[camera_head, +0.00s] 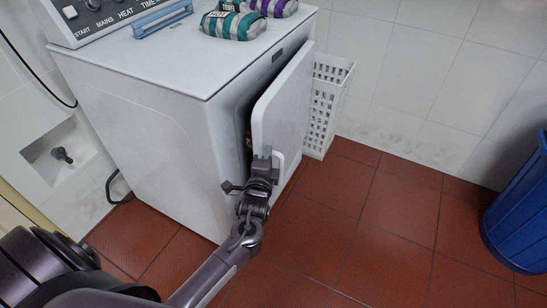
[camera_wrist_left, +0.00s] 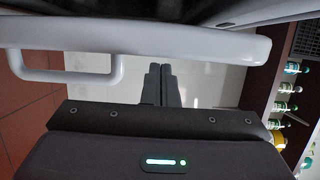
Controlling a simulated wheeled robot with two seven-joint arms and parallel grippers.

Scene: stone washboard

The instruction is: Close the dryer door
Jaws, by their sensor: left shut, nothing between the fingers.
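The white dryer (camera_head: 150,110) stands at the upper left in the head view. Its door (camera_head: 285,105) is partly open, with a dark gap between it and the dryer body. A white handle (camera_head: 279,165) is on the door's lower part. My left gripper (camera_head: 262,160) is at the door's lower left edge, beside the handle. In the left wrist view the fingers (camera_wrist_left: 159,85) are together and empty, with the door's edge (camera_wrist_left: 190,42) and handle (camera_wrist_left: 68,76) close by. I cannot tell whether they touch the door. My right gripper is not in view.
A white perforated basket (camera_head: 326,105) stands behind the door against the tiled wall. A blue bin (camera_head: 520,205) is at the right edge. Packaged bundles (camera_head: 233,25) lie on the dryer top. The red tiled floor (camera_head: 385,240) is clear in front. In the wrist view, bottles (camera_wrist_left: 285,88) stand on shelves at right.

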